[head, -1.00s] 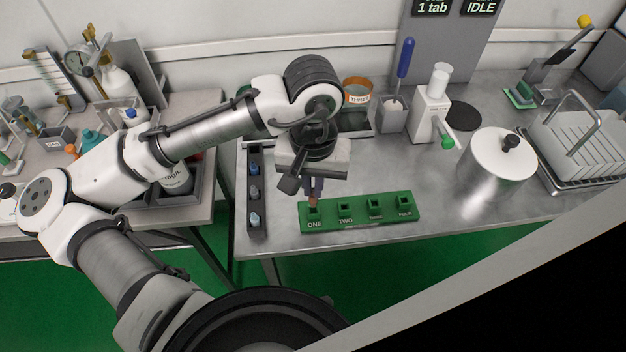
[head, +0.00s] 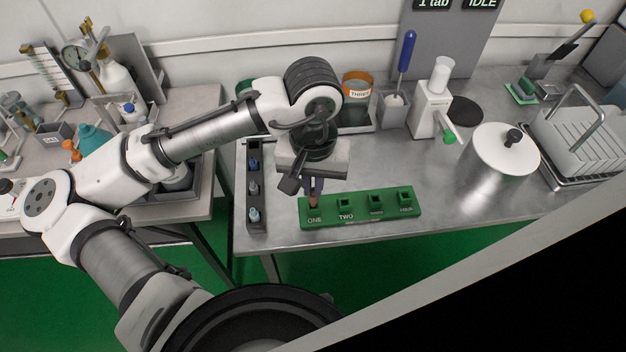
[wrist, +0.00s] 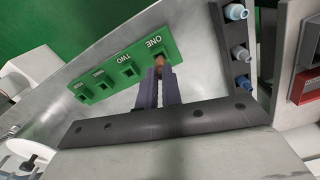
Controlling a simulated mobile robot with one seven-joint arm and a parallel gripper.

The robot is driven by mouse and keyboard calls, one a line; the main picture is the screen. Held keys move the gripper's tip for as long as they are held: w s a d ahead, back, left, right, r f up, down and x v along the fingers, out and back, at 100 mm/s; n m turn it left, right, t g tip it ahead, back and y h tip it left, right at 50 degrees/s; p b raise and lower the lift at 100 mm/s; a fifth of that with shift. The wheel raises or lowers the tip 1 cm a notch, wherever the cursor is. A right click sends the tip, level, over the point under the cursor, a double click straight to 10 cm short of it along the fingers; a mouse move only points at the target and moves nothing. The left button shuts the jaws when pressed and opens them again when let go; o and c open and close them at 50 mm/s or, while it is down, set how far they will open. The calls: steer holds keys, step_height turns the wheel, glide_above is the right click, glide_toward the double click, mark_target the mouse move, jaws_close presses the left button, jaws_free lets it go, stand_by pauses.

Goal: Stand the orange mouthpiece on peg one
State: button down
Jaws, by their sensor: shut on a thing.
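The orange mouthpiece (head: 313,200) is a small brownish-orange piece at peg one, the leftmost place on the green peg board (head: 362,217) marked ONE to FOUR. My gripper (head: 313,188) is above peg one, its fingers pointing down and shut on the mouthpiece. In the wrist view the mouthpiece (wrist: 160,62) shows at the fingertips (wrist: 160,78), beside the word ONE. The fingers partly hide it and peg one, so I cannot tell whether it is fully seated. Pegs two (head: 345,203), three and four show bare.
A dark rack (head: 254,207) with several bluish mouthpieces stands left of the board. Behind are an orange-rimmed pot (head: 358,88), a grey holder with a blue-handled tool (head: 394,108) and a white dispenser (head: 430,110). A steel pot (head: 498,165) stands right. The bench between is clear.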

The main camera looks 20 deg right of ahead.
steer(key=shift+f+b, duration=0.4)
steer(key=shift+f, duration=0.4)
steer(key=c, duration=1.5)
jaws_free()
steer(key=shift+r, duration=0.1)
step_height(320, 180, up, 14)
steer(key=p, duration=0.1)
